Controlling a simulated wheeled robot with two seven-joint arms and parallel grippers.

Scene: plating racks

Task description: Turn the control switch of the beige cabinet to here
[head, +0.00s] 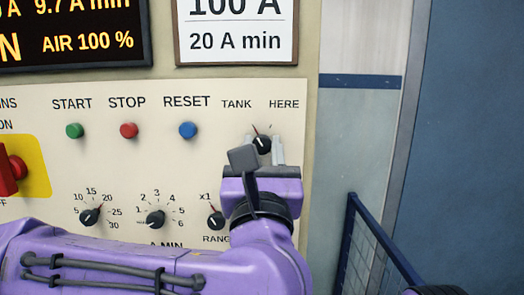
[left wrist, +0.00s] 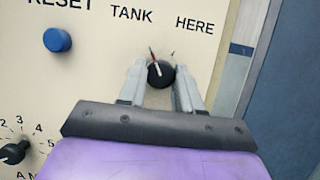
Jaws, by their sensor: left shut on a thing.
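The control switch (head: 262,145) is a round black knob on the beige cabinet (head: 145,118), under the labels TANK and HERE. In the left wrist view, the switch (left wrist: 160,74) has its pale and red pointer tilted up and left, on the TANK side. A small mark stands on the HERE side. My left gripper (left wrist: 161,88) is shut on the knob, with one pale finger on each side of it. In the head view, the left gripper (head: 264,150) reaches up from below and its wrist hides part of the panel. My right gripper is not in view.
START (head: 74,130), STOP (head: 128,130) and RESET (head: 187,130) buttons lie left of the switch. Several black dials (head: 155,219) sit below. A red emergency knob (head: 12,170) is at far left. A blue railing (head: 385,240) stands right of the cabinet.

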